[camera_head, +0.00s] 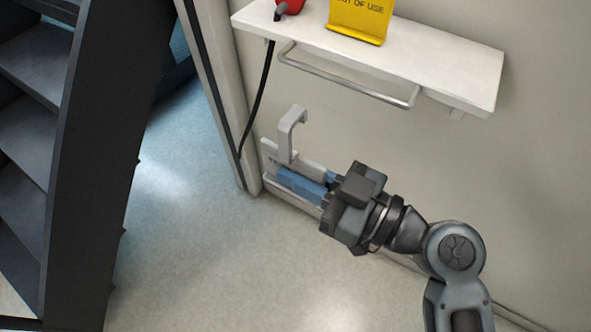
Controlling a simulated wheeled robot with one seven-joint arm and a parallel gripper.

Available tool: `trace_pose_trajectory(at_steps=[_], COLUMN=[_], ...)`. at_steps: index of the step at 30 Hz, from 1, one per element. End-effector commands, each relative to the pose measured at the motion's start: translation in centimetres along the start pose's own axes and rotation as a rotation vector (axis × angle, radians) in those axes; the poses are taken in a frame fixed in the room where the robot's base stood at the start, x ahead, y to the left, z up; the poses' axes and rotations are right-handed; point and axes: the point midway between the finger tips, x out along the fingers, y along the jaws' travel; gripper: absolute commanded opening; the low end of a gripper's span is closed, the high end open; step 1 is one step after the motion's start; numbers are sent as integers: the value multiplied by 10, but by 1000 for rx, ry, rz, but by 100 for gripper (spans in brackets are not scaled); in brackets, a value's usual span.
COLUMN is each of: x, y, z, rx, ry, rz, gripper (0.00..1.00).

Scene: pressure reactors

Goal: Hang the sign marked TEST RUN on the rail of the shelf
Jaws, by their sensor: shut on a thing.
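The sign (287,149) is a pale grey plate with a square-bent hook standing up from its top edge. Only a trace of dark lettering shows at its left end, too small to read. My gripper (308,182), with blue fingers, is shut on the sign from the right. The fingers hide part of the plate. The rail (345,78) is a metal bar along the front of the white wall shelf (450,66). In the picture the hook is below and left of the rail, apart from it.
A yellow OUT OF USE sign (361,17) stands on the shelf beside a red object (290,6). A black cable (262,95) hangs left of the rail. A dark rack (80,120) stands at the left. The floor between is clear.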

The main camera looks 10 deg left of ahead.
Motion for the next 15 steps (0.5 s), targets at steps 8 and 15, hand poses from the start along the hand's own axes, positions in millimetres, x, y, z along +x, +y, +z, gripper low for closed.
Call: trace_pose_trajectory(at_steps=[8, 15], x=[0, 0], y=[21, 38], z=[-2, -2], rx=[-1, -1], ry=[2, 1], rz=[1, 0], gripper=[0, 0])
